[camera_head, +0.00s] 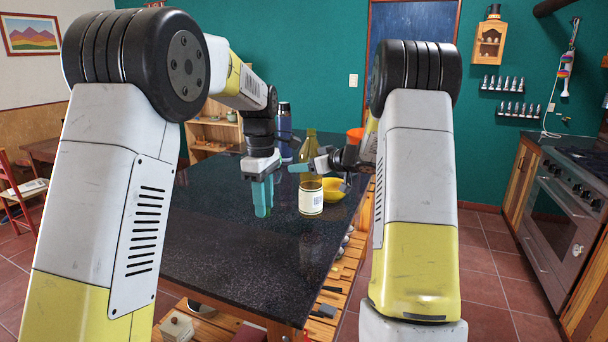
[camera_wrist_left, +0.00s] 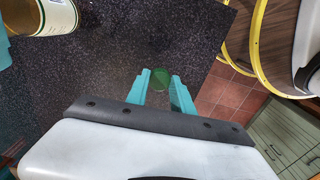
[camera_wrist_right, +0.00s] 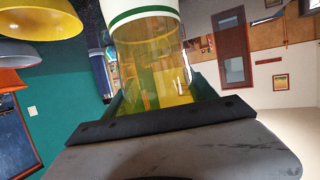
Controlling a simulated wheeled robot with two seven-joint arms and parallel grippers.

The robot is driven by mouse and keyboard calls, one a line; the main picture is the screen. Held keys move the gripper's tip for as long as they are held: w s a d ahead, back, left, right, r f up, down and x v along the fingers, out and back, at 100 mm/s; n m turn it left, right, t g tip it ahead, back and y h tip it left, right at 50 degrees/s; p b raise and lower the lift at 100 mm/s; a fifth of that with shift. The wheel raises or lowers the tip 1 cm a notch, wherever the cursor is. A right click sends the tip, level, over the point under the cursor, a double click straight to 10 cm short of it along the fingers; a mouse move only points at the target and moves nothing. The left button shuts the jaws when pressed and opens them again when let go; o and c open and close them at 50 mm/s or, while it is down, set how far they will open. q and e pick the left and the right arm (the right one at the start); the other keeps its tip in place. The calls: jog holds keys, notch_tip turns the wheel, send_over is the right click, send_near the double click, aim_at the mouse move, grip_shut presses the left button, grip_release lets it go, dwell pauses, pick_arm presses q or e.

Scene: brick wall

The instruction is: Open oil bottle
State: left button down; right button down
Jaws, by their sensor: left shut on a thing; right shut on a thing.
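In the right wrist view the bottle (camera_wrist_right: 155,62) shows clear glass, yellow oil and a white label with a green stripe. My left gripper (camera_head: 263,197) points down, left of the bottle and apart from it. In the left wrist view a round green cap (camera_wrist_left: 160,77) sits between its fingertips, and the fingers are shut on it. The bottle's mouth is too small to make out.
A yellow bowl (camera_head: 335,192), an orange bowl (camera_head: 355,133) and a blue flask (camera_head: 284,122) are close by. The near tabletop (camera_head: 240,250) is clear.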

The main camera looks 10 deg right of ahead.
jog(key=shift+w+d+f, duration=0.2)
jog(key=shift+w+f, duration=0.75)
jog(key=shift+w, duration=0.05)
jog(key=shift+w+d+f, duration=0.15)
jog(key=shift+w+f, duration=0.75)
jog(key=shift+w, duration=0.05)
jog(key=shift+f, duration=0.1)
jog(key=shift+c, duration=1.4)
grip_release()
jog(key=shift+f, duration=0.1)
